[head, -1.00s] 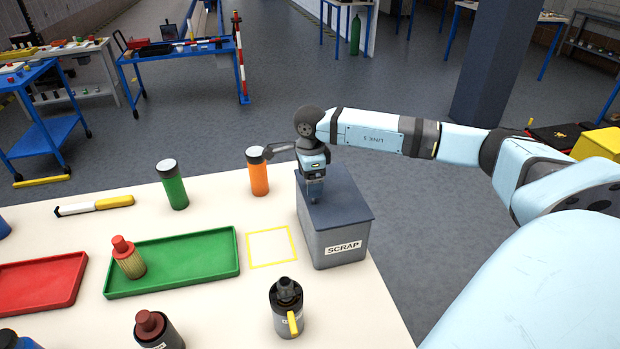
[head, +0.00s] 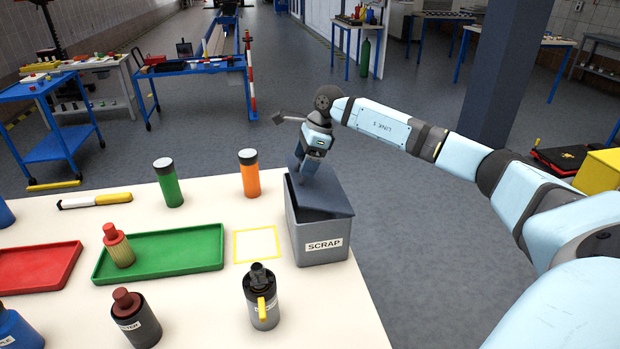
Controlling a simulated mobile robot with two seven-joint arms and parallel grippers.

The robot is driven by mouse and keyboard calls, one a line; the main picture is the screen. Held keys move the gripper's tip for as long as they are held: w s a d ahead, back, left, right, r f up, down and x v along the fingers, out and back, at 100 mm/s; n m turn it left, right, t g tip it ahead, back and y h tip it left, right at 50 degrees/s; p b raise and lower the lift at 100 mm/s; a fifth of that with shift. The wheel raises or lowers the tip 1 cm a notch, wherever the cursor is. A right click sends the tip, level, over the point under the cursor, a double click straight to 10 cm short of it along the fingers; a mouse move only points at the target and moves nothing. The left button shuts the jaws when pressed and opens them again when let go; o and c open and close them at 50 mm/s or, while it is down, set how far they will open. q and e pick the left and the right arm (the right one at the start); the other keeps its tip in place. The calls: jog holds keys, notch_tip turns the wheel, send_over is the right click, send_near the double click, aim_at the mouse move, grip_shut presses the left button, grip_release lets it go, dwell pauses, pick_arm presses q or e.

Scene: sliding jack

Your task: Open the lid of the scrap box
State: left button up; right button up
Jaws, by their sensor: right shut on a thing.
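The grey scrap box (head: 318,248), with a white SCRAP label on its front, stands at the right end of the table. Its dark blue-grey lid (head: 328,198) is tilted rather than flat, and part of the box's rim shows at the front and left. My right gripper (head: 303,176) is above the box, shut on the lid, at its upper part. The fingertips and the exact grip are hard to make out. My left gripper is not in view.
On the cream table (head: 200,305), an orange bottle (head: 249,174) stands just left of the box. A green tray (head: 190,252), a yellow-outlined square (head: 257,245) and a dark canister with a yellow lever (head: 262,297) are nearby. Floor right of the box is clear.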

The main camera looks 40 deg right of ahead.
jog(key=d+y+b, duration=0.1)
jog(key=s+d+r+t+b, duration=0.1)
jog(key=d+y+b, duration=0.1)
jog(key=shift+s+r+y, duration=0.3)
pick_arm(q)
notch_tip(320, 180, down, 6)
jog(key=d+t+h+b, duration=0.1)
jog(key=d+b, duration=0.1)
jog(key=b, duration=1.2)
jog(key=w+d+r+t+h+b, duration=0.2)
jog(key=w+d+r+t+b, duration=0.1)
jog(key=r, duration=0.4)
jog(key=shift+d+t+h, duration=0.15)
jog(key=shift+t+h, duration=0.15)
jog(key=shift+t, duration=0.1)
pick_arm(e)
jog(key=s+d+r+t+y, duration=0.2)
jog(key=s+d+t+y, duration=0.2)
jog(key=d+y, duration=0.4)
jog(key=shift+s+d+t, duration=0.4)
jog(key=shift+s+d, duration=0.3)
jog(key=shift+d, duration=0.2)
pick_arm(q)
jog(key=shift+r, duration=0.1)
pick_arm(e)
jog(key=o, duration=1.1)
jog(key=shift+r, duration=0.1)
